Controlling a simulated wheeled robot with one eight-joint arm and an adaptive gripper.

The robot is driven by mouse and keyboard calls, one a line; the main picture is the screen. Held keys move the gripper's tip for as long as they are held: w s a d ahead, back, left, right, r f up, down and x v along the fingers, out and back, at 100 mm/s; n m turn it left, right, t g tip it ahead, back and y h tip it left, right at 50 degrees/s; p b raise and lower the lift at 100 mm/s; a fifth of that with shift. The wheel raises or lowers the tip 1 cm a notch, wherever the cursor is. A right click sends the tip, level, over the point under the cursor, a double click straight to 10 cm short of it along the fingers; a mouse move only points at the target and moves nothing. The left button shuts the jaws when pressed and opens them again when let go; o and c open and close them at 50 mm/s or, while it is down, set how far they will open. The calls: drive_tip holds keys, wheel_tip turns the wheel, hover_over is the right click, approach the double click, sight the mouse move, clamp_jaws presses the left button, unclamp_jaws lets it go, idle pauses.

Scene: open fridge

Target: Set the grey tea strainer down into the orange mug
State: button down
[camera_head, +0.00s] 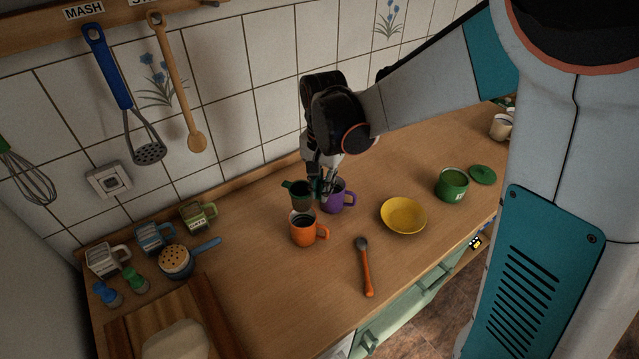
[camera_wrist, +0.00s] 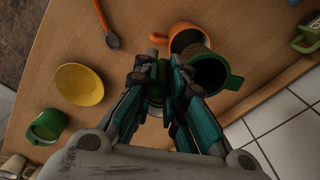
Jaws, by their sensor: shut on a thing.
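The tea strainer (camera_head: 300,195) is a dark grey cup with green tabs at its rim. It hangs from my gripper (camera_head: 327,182), just behind and above the orange mug (camera_head: 304,234) in the head view. My gripper is shut on its near tab. In the wrist view, my gripper (camera_wrist: 160,80) has the strainer (camera_wrist: 208,76) at its right. The strainer overlaps part of the orange mug (camera_wrist: 178,29) there. The mug stands upright on the counter, its handle to the right in the head view. The exact gap between strainer and mug cannot be told.
A purple mug (camera_head: 341,199) stands close behind my gripper. A yellow bowl (camera_head: 403,215), an orange-handled spoon (camera_head: 366,270) and a green mug (camera_head: 451,184) are to the right. The tiled wall rises behind.

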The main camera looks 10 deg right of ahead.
drive_tip(key=shift+f+b, duration=1.15)
drive_tip(key=shift+f, duration=0.75)
drive_tip(key=shift+f+b, duration=0.25)
drive_tip(key=shift+b, duration=0.3)
idle(0.7)
drive_tip(key=shift+f, duration=0.35)
drive_tip(key=shift+f+b, duration=2.6)
drive_tip(key=shift+f, duration=0.25)
idle(0.8)
drive_tip(key=c, duration=1.6)
unclamp_jaws()
drive_tip(key=shift+o, duration=0.2)
